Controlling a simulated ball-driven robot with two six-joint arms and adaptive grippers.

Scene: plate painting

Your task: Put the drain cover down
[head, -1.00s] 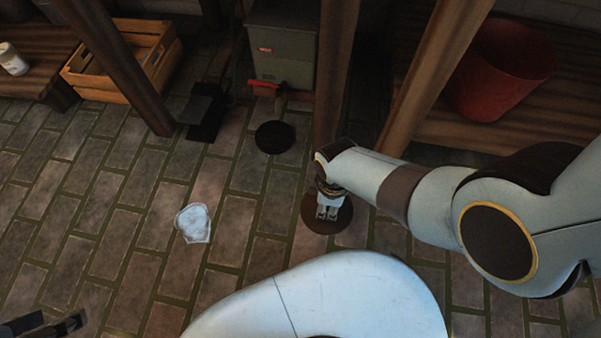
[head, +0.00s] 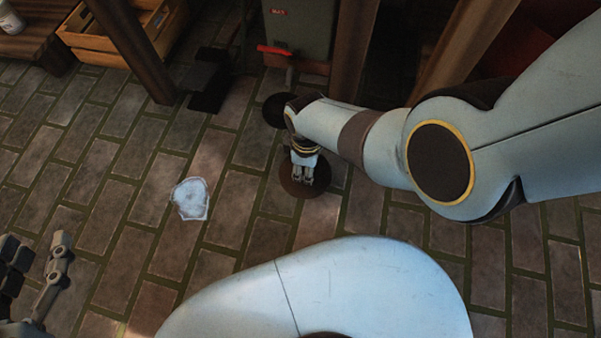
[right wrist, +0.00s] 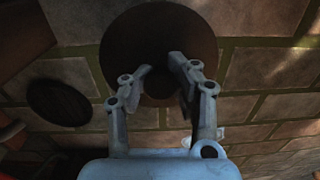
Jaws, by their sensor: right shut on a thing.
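The drain cover, a round brown disc (head: 321,182), is under my right gripper (head: 303,178). In the right wrist view the disc (right wrist: 140,30) lies just beyond the fingertips (right wrist: 162,78). The fingers are closed in around a dark middle part of it, probably a knob. I cannot tell how high the disc is above the floor. A dark round drain (head: 274,108) with ribs is in the paving just behind it, partly hidden by my right arm; it also shows in the right wrist view (right wrist: 58,102). My left gripper (head: 38,268) is empty, fingers apart, at the lower left.
A green-grey cabinet (head: 298,30) with a red handle stands behind the drain. A pale patch (head: 190,199) lies on the paving. The paving around it is clear.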

